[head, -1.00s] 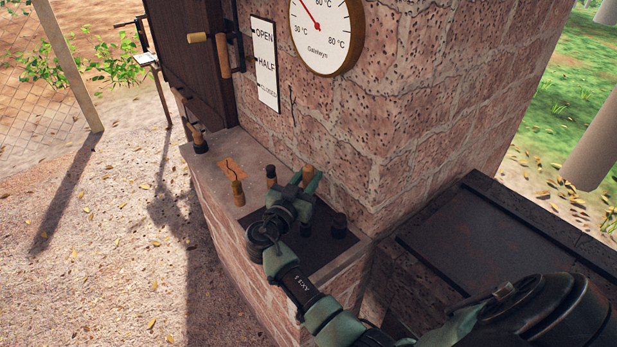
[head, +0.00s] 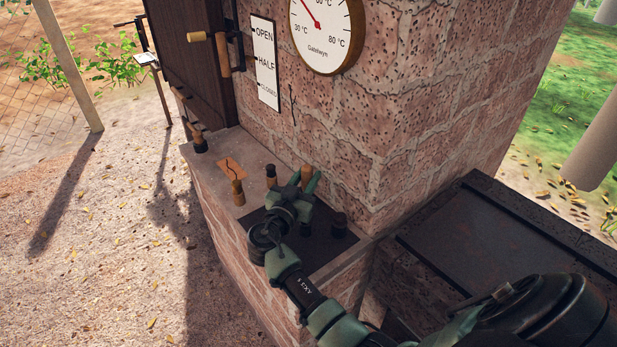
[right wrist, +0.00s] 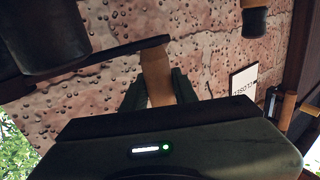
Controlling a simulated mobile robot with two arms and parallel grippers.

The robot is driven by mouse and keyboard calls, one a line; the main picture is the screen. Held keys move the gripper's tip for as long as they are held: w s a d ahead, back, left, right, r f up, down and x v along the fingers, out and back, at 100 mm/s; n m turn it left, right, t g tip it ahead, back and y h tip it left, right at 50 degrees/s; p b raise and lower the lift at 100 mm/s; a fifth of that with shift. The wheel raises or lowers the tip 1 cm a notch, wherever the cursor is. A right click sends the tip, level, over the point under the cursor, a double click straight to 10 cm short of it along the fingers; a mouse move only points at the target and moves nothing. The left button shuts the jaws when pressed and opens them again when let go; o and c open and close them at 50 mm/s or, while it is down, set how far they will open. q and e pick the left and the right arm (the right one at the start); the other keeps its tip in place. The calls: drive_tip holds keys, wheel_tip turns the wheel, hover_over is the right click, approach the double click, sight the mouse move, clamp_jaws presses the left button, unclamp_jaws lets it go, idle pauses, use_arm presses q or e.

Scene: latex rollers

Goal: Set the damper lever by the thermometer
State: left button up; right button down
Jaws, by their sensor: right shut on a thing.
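The thermometer (head: 325,32) is a round white dial with a red needle pointing up and left; its top is cut off. A white sign (head: 265,65) reads OPEN, HALF and CLOSED from top to bottom. Left of it, a wooden grip (head: 197,37) and an upright wooden handle (head: 223,56) show with dark metal; I cannot tell which is the damper lever. My right gripper (head: 304,182) is shut on a wooden handle (head: 307,171) above the ledge. In the right wrist view this handle (right wrist: 155,75) sits between the fingers, meeting a dark bar. My left gripper is not in view.
The brick ledge (head: 208,168) holds several wooden-handled pieces and dark knobs, with a dark plate (head: 325,243) under my arm. The brick wall rises close behind. A dark-topped block (head: 510,250) stands at the right. Open ground lies left.

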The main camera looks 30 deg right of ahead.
drive_tip(key=s+a+n+t+y+b, duration=0.2)
drive_tip(key=a+n+t+y, duration=0.4)
drive_tip(key=shift+s+y, duration=0.15)
drive_tip(key=shift+y, duration=0.25)
idle(0.3)
drive_tip(key=c, duration=1.1)
unclamp_jaws()
drive_tip(key=shift+s+a, duration=0.1)
drive_tip(key=shift+s, duration=0.05)
